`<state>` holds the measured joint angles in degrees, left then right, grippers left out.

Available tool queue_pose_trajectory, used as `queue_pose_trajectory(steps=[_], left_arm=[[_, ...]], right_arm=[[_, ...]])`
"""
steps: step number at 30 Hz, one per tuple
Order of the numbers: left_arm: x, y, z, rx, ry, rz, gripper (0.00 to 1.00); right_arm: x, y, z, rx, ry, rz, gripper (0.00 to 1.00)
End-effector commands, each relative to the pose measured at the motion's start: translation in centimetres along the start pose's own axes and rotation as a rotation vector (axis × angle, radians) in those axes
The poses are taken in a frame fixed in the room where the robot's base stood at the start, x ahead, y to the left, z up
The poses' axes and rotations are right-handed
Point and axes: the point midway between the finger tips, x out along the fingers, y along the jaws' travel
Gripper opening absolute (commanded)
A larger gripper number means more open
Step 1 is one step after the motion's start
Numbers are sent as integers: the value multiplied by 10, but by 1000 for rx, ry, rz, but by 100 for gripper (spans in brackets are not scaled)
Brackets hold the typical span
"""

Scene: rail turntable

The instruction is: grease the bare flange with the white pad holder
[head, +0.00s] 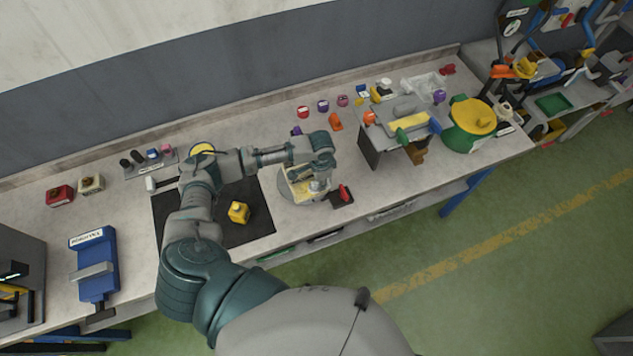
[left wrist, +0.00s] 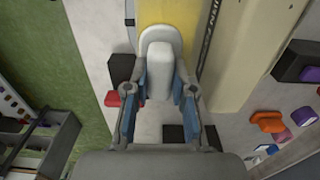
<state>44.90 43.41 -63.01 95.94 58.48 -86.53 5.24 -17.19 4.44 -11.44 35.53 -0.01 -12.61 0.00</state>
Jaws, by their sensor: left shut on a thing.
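My left gripper (head: 318,184) reaches down over the round turntable on the bench. In the left wrist view the left gripper (left wrist: 160,92) is shut on the white pad holder (left wrist: 160,60), with one blue-lined finger on each side. The holder's far end overlaps a yellow surface (left wrist: 168,14) of the cream and yellow piece (head: 293,187) on the turntable. I cannot tell whether the pad touches it. A cream beam (left wrist: 245,50) runs beside it, past a dark lettered strip. The bare flange cannot be made out surely. My right gripper is not in view.
A red lever (head: 344,192) on a dark base stands close right of the turntable. A dark mat (head: 250,222) with a yellow block (head: 238,212) lies left. A grey fixture (head: 405,115) and a green pot with yellow lid (head: 473,117) stand further right.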

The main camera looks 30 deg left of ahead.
Motion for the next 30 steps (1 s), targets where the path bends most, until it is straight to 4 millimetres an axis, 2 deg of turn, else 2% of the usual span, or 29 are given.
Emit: queue_pose_trajectory(steps=[11,22,30], left_arm=[[-2,0,-4,-1,2,-1,0],[1,0,15,-1,1,-1,0],[1,0,16,-1,0,-1,0]], right_arm=[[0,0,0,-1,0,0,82],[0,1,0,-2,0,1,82],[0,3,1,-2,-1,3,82]])
